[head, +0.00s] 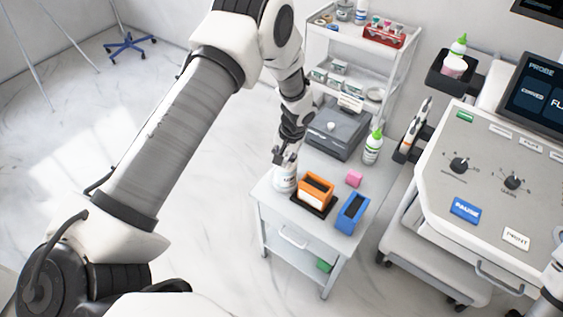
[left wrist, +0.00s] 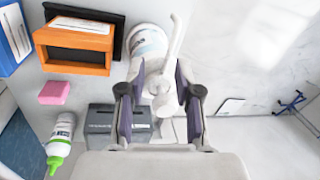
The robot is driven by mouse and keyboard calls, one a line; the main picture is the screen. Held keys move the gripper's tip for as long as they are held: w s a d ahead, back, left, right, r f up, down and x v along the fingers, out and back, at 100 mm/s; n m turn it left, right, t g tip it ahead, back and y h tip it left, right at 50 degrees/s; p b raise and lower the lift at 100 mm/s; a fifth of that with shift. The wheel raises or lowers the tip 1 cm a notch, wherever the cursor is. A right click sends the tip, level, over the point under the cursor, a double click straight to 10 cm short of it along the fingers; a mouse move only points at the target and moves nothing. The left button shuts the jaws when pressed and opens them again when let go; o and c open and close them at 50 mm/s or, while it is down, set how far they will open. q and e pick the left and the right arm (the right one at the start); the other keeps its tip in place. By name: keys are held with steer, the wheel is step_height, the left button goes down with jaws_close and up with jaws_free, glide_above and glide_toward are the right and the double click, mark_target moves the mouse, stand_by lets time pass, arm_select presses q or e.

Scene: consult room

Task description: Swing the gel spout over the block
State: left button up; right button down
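The white pump bottle (head: 284,180) stands at the near left corner of the cart top. In the left wrist view, its body (left wrist: 148,42) is behind the pump head, and the white spout (left wrist: 176,38) points toward the top of the picture. My left gripper (head: 284,156) is at the top of the bottle. In the left wrist view, its fingers (left wrist: 158,108) stand apart on either side of the pump head, with a gap visible on the left. The pink block (head: 354,178) lies on the cart top; it also shows in the left wrist view (left wrist: 54,93).
An orange open box (head: 316,188) on a dark tray and a blue box (head: 352,214) stand near the bottle. A green-capped bottle (head: 372,150) and a grey device (head: 335,134) are farther back. The ultrasound console (head: 490,190) stands at the right.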

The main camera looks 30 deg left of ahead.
arm_select(q)
step_height(320, 180, up, 9)
steer(key=d, duration=0.1)
steer(key=shift+w+d, duration=0.2)
steer(key=shift+d, duration=0.2)
steer(key=shift+r, duration=0.1)
